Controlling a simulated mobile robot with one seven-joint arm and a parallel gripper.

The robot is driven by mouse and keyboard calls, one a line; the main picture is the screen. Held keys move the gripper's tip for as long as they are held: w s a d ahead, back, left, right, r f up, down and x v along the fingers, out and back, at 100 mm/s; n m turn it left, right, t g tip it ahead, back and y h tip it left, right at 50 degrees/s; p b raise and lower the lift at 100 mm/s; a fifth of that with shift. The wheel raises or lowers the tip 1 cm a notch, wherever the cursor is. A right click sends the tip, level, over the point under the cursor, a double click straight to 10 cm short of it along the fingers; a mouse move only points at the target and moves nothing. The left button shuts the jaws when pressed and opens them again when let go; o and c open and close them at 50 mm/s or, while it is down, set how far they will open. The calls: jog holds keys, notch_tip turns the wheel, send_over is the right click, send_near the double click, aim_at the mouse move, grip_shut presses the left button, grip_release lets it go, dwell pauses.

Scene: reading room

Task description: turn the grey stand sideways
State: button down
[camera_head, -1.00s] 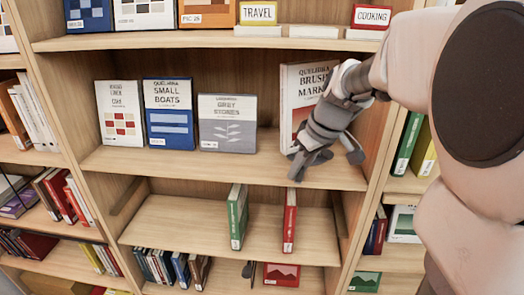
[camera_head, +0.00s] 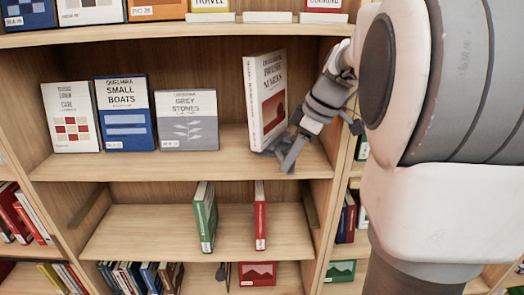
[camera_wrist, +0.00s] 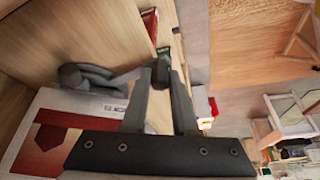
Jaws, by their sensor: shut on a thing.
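The grey stand (camera_wrist: 88,77) shows in the wrist view as a dark grey bracket at the foot of the white Brush Marks book (camera_head: 266,100). In the head view the book stands upright at the right end of the middle shelf, angled so its cover faces partly right. There the stand is mostly hidden behind the book and my fingers. My gripper (camera_head: 289,157) is low at the book's front right, near the shelf edge. In the wrist view my gripper's fingers (camera_wrist: 161,72) close on the end of the stand.
Three books stand face out on the same shelf (camera_head: 240,165): a white one (camera_head: 71,118), a blue one (camera_head: 127,112) and a grey one (camera_head: 187,120). Free shelf lies between the grey book and the Brush Marks book. The right upright (camera_head: 335,150) is close to my gripper.

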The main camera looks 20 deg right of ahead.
jog(key=shift+d, duration=0.25)
dwell(0.4)
jog(key=c, duration=0.7)
grip_release()
jog(key=shift+r, duration=0.1)
jog(key=p+v, duration=0.2)
jog(key=v, duration=1)
jog(key=shift+c, duration=0.3)
